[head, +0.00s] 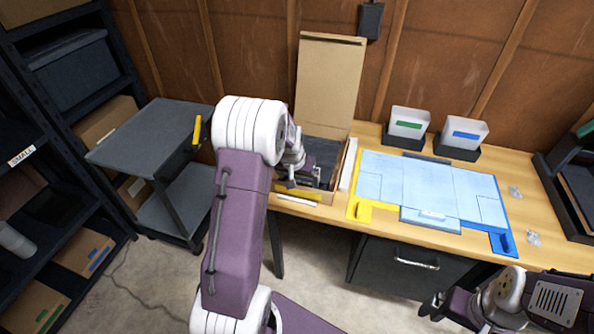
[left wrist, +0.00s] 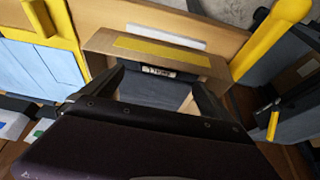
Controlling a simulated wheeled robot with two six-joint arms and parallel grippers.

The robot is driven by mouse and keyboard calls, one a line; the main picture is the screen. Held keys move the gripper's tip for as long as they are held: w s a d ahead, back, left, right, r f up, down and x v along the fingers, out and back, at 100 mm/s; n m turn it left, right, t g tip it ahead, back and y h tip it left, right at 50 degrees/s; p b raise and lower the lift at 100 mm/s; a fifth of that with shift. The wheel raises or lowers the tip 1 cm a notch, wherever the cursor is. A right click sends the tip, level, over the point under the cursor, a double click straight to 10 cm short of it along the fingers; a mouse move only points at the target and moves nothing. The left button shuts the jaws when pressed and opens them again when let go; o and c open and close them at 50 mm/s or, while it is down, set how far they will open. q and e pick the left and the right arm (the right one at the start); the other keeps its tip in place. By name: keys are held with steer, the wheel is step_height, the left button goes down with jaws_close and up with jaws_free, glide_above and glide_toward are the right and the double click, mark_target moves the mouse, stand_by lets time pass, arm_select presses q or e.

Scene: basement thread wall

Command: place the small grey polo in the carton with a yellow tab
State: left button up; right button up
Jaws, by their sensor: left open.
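The carton (head: 331,85) stands open on the wooden table, its tall brown lid raised at the back. Its yellow tab shows on the front side, also in the left wrist view (left wrist: 162,50). A dark grey folded garment (left wrist: 165,94), apparently the small grey polo, lies inside the carton with a small label strip (left wrist: 158,71) at its edge. My left gripper (head: 300,175) is open over the carton, its fingers on either side of the garment in the left wrist view. Contact is unclear. My right gripper (head: 434,305) is at the lower right, away from the table top; its opening is unclear.
A light blue folding board (head: 425,183) with yellow and blue corners lies right of the carton. Two white bins (head: 408,122) (head: 465,133) with green and blue labels stand behind it. A grey cart (head: 150,133) and dark shelving (head: 75,75) are at the left.

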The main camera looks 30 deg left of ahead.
arm_select(q)
steer(key=v, duration=0.5)
steer(key=s+d+f+m+g, duration=0.1)
steer(key=s+d, duration=0.6)
steer(key=s, duration=0.3)
steer(key=s+d+f+m+g+h+p, duration=0.1)
steer(key=s+d+g, duration=0.1)
steer(key=s+d, duration=0.5)
steer(key=s, duration=0.2)
steer(key=shift+s, duration=0.4)
steer(key=shift+c, duration=0.4)
